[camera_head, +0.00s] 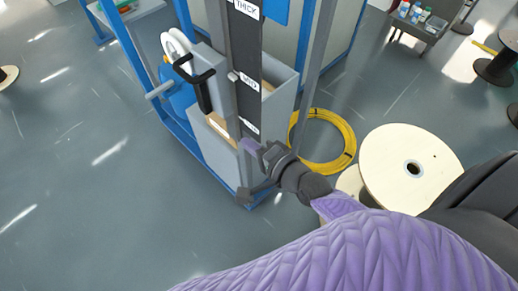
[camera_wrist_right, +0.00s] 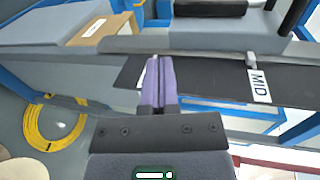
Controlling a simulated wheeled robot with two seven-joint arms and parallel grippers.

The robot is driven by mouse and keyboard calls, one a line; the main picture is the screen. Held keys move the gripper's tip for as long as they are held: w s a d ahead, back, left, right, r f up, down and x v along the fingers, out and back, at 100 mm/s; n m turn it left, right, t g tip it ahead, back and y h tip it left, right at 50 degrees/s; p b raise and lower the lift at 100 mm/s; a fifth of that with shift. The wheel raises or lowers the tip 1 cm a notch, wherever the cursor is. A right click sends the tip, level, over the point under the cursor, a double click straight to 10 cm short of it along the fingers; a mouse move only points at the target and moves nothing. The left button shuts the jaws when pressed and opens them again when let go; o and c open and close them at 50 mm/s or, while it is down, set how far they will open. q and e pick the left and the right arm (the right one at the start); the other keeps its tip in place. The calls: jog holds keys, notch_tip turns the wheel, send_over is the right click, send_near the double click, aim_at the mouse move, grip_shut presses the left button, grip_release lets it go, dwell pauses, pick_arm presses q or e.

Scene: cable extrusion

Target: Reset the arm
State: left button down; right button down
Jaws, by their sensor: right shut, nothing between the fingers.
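My right gripper (camera_head: 249,146) reaches in front of the blue-framed machine, near the lower end of its dark vertical panel (camera_head: 245,50). Its purple fingers lie together with nothing between them; they also show in the right wrist view (camera_wrist_right: 158,75). The panel carries white labels. One reads MID in the wrist view (camera_wrist_right: 259,85), to the right of the fingers. A small light knob (camera_head: 233,76) sits on the panel near the middle label. I cannot tell whether the fingertips touch the panel. My left gripper is not in view.
A yellow cable coil (camera_head: 347,132) lies on the floor beside the machine. A black handle (camera_head: 204,95) sticks out from the machine's left side. A grey cart (camera_head: 425,32) stands far right.

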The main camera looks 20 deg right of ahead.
jog(key=s+d+f+n+g+h+b, duration=0.1)
jog(key=s+d+f+n+g, duration=0.15)
jog(key=s+f, duration=0.45)
jog(key=s+d+f+n+g+h+b, duration=0.1)
jog(key=s+f+n+g+h+b, duration=0.2)
jog(key=f, duration=0.7)
jog(key=s+d+f+n+g, duration=0.2)
jog(key=s+f+n, duration=0.25)
jog(key=f, duration=0.45)
jog(key=s+f+n+g, duration=0.3)
jog(key=s+f, duration=0.1)
jog(key=s, duration=0.5)
jog(key=s+f+n+g+h+b, duration=0.1)
jog(key=s+f+n+g, duration=0.2)
jog(key=s+f, duration=0.2)
jog(key=s, duration=0.3)
jog(key=shift+s+a+n+b, duration=0.3)
jog(key=shift+s+a+n, duration=0.05)
jog(key=shift+n, duration=0.05)
